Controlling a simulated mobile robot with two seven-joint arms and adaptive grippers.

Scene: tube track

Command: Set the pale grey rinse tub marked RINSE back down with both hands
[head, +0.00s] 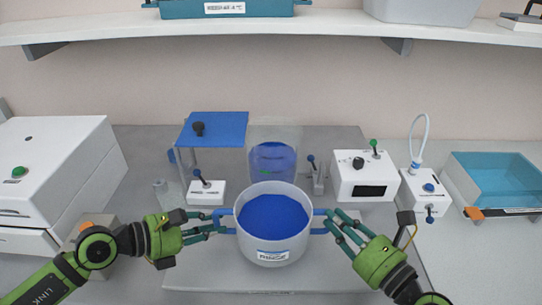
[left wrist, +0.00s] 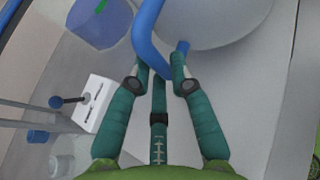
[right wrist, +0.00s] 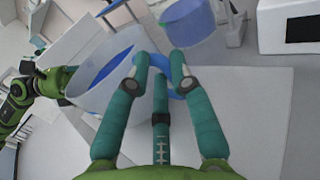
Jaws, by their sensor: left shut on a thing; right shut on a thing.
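The pale grey tub marked RINSE (head: 272,252) is in the middle of the head view, with blue liquid inside and a blue handle on each side. My left gripper (head: 222,222) is shut on the tub's left handle; the blue handle (left wrist: 148,42) passes between its fingers in the left wrist view. My right gripper (head: 331,222) is shut on the right handle, which also shows in the right wrist view (right wrist: 168,68). The tub looks upright. I cannot tell whether its base touches the light grey mat (head: 235,277) under it.
A clear vessel of blue liquid (head: 273,163) stands just behind the tub. A blue-topped stand (head: 222,129) and a small lever box (head: 206,193) are behind left. A white box with a dark display (head: 365,180) is behind right. A teal-lined tray (head: 495,180) sits at far right.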

